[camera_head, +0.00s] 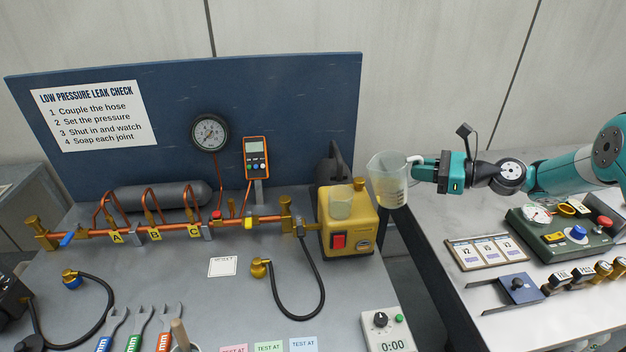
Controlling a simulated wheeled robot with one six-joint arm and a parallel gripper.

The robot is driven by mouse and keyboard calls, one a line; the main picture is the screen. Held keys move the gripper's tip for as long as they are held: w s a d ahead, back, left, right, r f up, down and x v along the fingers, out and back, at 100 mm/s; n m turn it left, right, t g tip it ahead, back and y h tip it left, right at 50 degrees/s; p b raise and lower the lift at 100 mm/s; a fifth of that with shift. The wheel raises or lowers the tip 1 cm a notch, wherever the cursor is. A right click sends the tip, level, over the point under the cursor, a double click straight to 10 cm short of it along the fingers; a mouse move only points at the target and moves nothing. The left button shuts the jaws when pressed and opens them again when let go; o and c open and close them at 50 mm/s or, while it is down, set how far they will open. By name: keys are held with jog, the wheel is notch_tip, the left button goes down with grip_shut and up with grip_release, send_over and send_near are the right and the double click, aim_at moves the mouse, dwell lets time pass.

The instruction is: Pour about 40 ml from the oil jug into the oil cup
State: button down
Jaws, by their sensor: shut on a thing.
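The clear oil jug (384,176) is in the camera_head view, right of centre, held up in the air over the gap between the two benches. It looks close to upright, with faint markings and a pale tint low inside. My gripper (420,168) comes from the right and is shut on the jug's white handle. A small clear cup, seemingly the oil cup (342,206), sits on the yellow pump (350,238), left of the jug and a little lower. Its liquid level is too small to tell. The jug and cup are apart, and I see no stream.
A brass cap (359,184) and a dark handle (336,158) rise from the pump near the cup. A blue panel (280,100) stands behind. A copper pipe manifold (170,227) runs left. A green control box (560,238) stands on the right bench.

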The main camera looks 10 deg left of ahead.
aim_at(407, 159)
jog(key=shift+s+a+r+n+h+p, duration=0.15)
jog(key=shift+a+r+n+h+p, duration=0.15)
jog(key=shift+a+r+h+p, duration=0.4)
jog(key=a+r+h+p, duration=0.1)
jog(key=s+a+n+h+p, duration=0.1)
jog(key=a, duration=0.1)
jog(key=shift+r+p, duration=0.4)
jog(key=shift+s+a+r+n+h+p, duration=0.15)
jog(key=shift+a+r+n+h+p, duration=0.1)
jog(key=shift+a+r+h+p, duration=0.25)
jog(key=shift+s+a+r+n+h+p, duration=0.1)
jog(key=shift+a+r+n+h+p, duration=0.15)
jog(key=shift+r+h+p, duration=0.35)
jog(key=shift+f, duration=0.1)
jog(key=shift+a+h, duration=0.15)
jog(key=shift+h, duration=0.15)
jog(key=shift+s+a+n+h, duration=0.15)
jog(key=shift+a+n+h, duration=0.15)
jog(key=shift+h, duration=0.1)
jog(key=shift+s+a+r+n+t+h+p, duration=0.2)
jog(key=shift+a+r+h+p, duration=0.2)
jog(key=shift+r+h+p, duration=0.2)
jog(key=shift+s+a+r+n+t+h+p, duration=0.1)
jog(key=shift+a+r+n+t+h+p, duration=0.1)
jog(key=shift+a+r+h+p, duration=0.35)
dwell(1.4)
jog(key=shift+d, duration=0.2)
